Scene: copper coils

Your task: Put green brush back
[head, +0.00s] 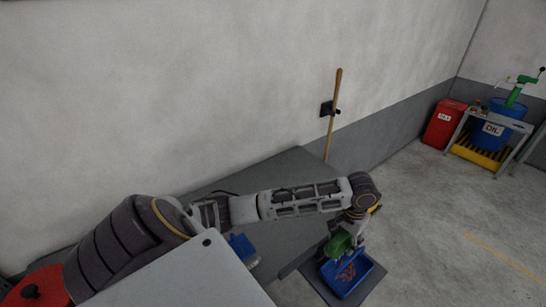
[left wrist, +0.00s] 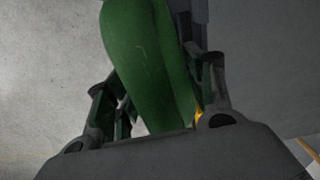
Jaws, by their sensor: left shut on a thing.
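My left gripper (head: 352,226) reaches out to the right in the head view and is shut on the green brush (head: 338,243). The brush is held above or beside a blue tray (head: 343,293) with reddish-brown pieces in it; I cannot tell whether it touches the tray. In the left wrist view the green brush (left wrist: 150,60) fills the space between the two fingers (left wrist: 160,105). Its lower end is hidden there. My right gripper is not in view.
A grey table (head: 285,170) stands along the wall under my left arm. A wooden pole (head: 334,110) hangs in a black wall holder. A red bin (head: 443,125) and a blue oil drum (head: 490,135) stand at the far right. The floor on the right is clear.

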